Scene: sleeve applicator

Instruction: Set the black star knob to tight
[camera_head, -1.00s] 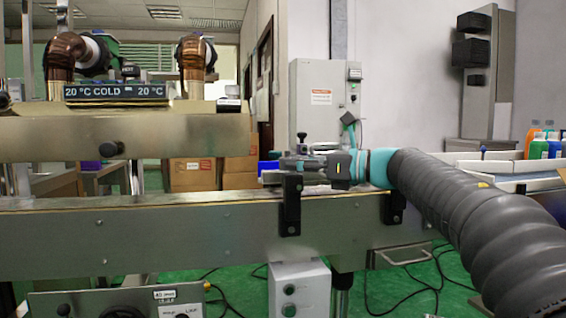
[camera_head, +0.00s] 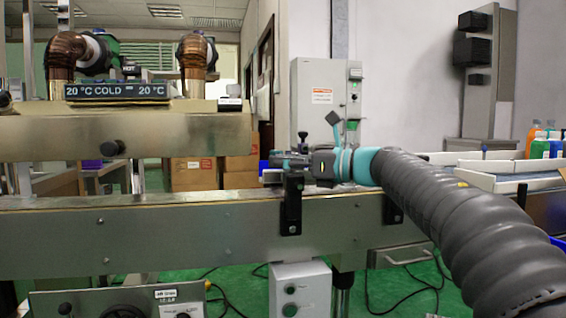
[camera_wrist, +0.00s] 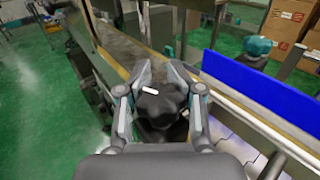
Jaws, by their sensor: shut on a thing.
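The black star knob (camera_wrist: 160,106) sits between the two fingers of my gripper (camera_wrist: 161,80) in the wrist view. A short white mark shows on its top. My gripper is shut on the knob, with one finger on each side. In the head view my gripper (camera_head: 284,161) reaches in from the right at the conveyor's upper edge, just above a black bracket (camera_head: 291,205). The knob cannot be made out clearly there. Any tight or loose marking is not readable.
The steel conveyor side (camera_head: 190,235) runs across the front. A blue rail (camera_wrist: 255,90) lies close to the right of my gripper in the wrist view. The machine head with its temperature sign (camera_head: 115,91) stands at left. Cardboard boxes (camera_head: 192,173) are behind.

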